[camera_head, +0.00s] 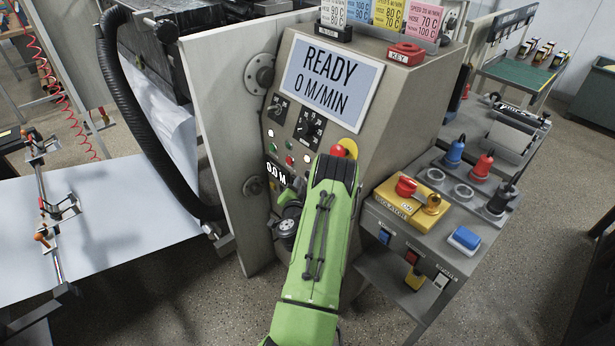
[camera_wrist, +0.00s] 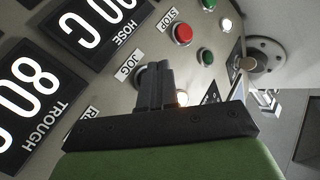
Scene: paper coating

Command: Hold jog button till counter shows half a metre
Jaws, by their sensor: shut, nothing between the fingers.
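The control panel (camera_head: 372,110) stands in the middle of the head view. Its small counter (camera_head: 277,173) reads 0.0 M, partly overlapped by my arm. In the wrist view my gripper (camera_wrist: 155,75) is shut and empty, with its fingertips at the jog button (camera_wrist: 139,77), beside the JOG label (camera_wrist: 128,66). The fingers hide most of this button, so I cannot tell whether they touch or press it. In the head view my green arm hides the jog button and the fingertips.
The large screen (camera_head: 331,79) reads READY, 0 M/MIN. A red stop button (camera_wrist: 182,34) and green buttons (camera_wrist: 205,57) sit close to the fingers. A red mushroom button (camera_head: 338,151) is just above my arm. A yellow isolator box (camera_head: 410,207) stands at the right.

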